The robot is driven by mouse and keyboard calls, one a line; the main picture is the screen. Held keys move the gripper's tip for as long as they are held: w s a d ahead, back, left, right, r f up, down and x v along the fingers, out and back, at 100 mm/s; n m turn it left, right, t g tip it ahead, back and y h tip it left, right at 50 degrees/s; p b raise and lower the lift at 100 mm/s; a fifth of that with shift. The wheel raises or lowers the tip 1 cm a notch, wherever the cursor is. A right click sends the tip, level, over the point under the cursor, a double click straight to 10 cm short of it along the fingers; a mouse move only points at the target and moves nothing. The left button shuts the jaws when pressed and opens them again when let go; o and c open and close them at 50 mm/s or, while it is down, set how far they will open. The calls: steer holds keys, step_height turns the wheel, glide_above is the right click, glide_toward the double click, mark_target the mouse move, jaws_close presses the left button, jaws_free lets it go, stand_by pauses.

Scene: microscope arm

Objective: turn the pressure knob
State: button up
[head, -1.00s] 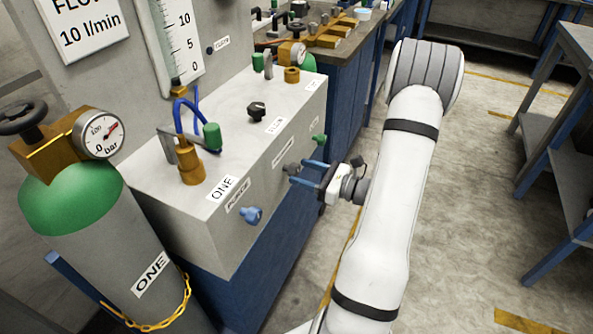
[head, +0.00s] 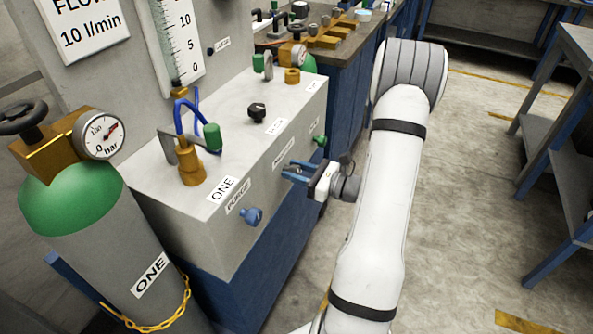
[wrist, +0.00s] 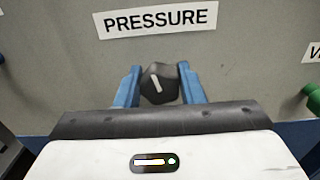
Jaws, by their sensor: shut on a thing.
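The pressure knob (wrist: 159,84) is dark grey with a white pointer line, below the label PRESSURE (wrist: 157,19) on the front of the grey box. In the wrist view the line leans slightly, its top to the left of its foot. My gripper (wrist: 160,90) has its two blue fingers on either side of the knob and is shut on it.
On the box's front (head: 210,232), a blue purge knob (head: 252,216) is left of my gripper and a green knob (head: 320,141) is right of it. A black knob (head: 257,112) stands on top. A gas cylinder (head: 105,250) is at left. Floor right of my arm is open.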

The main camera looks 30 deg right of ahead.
steer(key=shift+c, duration=0.9)
steer(key=shift+r+m+p, duration=0.2)
steer(key=shift+m+p, duration=0.3)
steer(key=shift+p, duration=0.4)
steer(key=shift+f+m+p, duration=0.2)
steer(key=shift+m+p, duration=0.1)
steer(key=shift+m, duration=0.2)
steer(key=o, duration=1)
steer(key=shift+d, duration=0.15)
